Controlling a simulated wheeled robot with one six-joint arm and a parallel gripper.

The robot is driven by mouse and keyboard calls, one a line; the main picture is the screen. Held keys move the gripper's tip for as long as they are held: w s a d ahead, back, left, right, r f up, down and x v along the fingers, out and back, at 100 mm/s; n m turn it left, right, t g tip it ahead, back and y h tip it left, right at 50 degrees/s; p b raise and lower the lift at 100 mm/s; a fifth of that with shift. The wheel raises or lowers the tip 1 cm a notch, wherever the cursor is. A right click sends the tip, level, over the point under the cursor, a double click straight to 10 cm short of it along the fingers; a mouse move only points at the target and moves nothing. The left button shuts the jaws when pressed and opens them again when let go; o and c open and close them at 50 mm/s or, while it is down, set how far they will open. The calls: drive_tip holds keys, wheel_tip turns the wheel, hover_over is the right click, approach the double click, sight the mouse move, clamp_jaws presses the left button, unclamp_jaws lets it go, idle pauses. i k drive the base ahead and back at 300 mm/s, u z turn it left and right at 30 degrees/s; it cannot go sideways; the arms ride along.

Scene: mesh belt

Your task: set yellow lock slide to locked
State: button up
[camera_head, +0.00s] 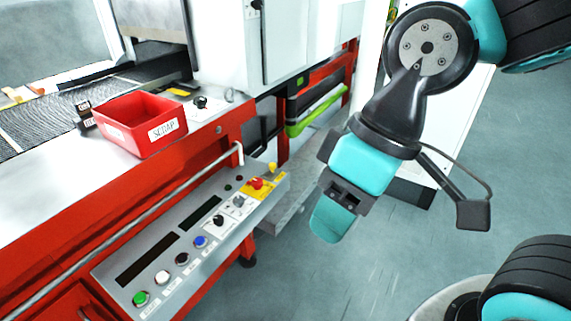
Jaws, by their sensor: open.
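A small yellow knob-like piece (272,168) stands at the far right end of the control panel (190,245), just behind a red emergency button (256,184) on a yellow plate. It may be the yellow lock slide, but it is too small to tell for sure, and its position cannot be read. My gripper (335,215) hangs over the floor to the right of the panel, apart from it. It is open, pointing down, and nothing shows between its jaws.
The panel carries several buttons and knobs, including a green button (140,298). A red scrap bin (138,122) sits on the machine top next to the mesh belt (50,115). A metal rail (130,220) runs above the panel. Open floor (310,290) lies to the right.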

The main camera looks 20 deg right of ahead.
sight(273, 170)
drive_tip(key=z, duration=0.3)
drive_tip(key=i, duration=1.25)
drive_tip(key=u, duration=0.4)
